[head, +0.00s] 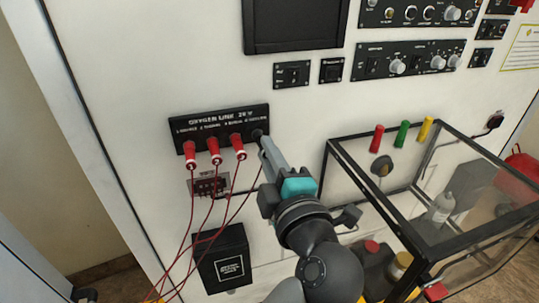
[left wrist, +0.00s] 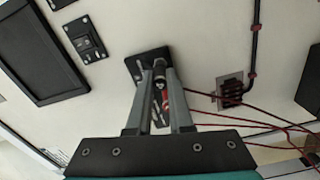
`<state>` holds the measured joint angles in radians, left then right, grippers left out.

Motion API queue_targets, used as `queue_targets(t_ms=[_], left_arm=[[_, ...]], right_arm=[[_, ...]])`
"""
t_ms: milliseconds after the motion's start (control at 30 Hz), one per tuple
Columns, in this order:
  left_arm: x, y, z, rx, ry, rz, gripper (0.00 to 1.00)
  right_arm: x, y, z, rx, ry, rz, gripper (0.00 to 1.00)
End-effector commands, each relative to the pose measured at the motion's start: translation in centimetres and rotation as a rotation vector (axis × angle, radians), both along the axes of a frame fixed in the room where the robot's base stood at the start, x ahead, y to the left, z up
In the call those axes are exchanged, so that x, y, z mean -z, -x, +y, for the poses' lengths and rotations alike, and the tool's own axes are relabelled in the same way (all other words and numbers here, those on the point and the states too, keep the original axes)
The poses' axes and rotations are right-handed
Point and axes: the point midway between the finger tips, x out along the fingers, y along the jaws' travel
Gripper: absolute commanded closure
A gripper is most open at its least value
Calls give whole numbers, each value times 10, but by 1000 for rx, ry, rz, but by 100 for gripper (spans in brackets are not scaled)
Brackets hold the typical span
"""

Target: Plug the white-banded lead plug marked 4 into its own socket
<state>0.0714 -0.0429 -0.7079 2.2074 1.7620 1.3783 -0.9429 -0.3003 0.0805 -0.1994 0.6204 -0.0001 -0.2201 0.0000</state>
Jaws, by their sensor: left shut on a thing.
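The fingers mostly hide this plug. I cannot read its mark or tell whether it is seated. My right gripper is not in view.
Thin red leads (head: 195,218) hang below the panel, past a small connector block (head: 209,186) and a black box (head: 223,257). A black-framed clear case (head: 394,204) stands close to the right of my left arm. Switch panels (head: 292,74) sit above.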

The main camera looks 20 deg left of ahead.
Motion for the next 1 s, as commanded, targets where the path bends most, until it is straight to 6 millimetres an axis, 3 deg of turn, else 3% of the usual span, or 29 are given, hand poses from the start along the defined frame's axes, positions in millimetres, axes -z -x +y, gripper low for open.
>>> queue_targets(t_ms=[267,300,600,1000], left_arm=[[-1,-5,5,-3,-1,-3,100],[-1,-5,4,-3,-1,-3,78],[-1,-5,4,-2,0,-3,46],[-1,-5,4,-1,0,-2,46]], right_arm=[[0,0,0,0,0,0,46],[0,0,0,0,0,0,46],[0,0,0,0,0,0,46],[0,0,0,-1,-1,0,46]])
